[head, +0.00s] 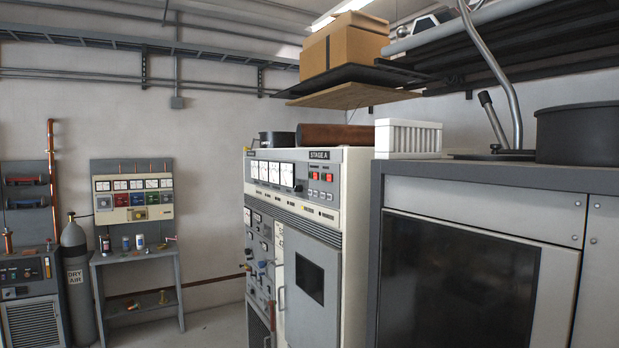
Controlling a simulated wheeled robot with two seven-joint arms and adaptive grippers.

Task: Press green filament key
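No key marked "filament" can be read from here. Neither of my grippers shows in the head view.
A large grey cabinet (480,190) with a dark window fills the right foreground. A dry air cylinder (75,265) stands left of the small bench (137,255). Cardboard boxes (345,45) rest on an overhead shelf. Some bare floor (215,328) shows between bench and STAGE A cabinet.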

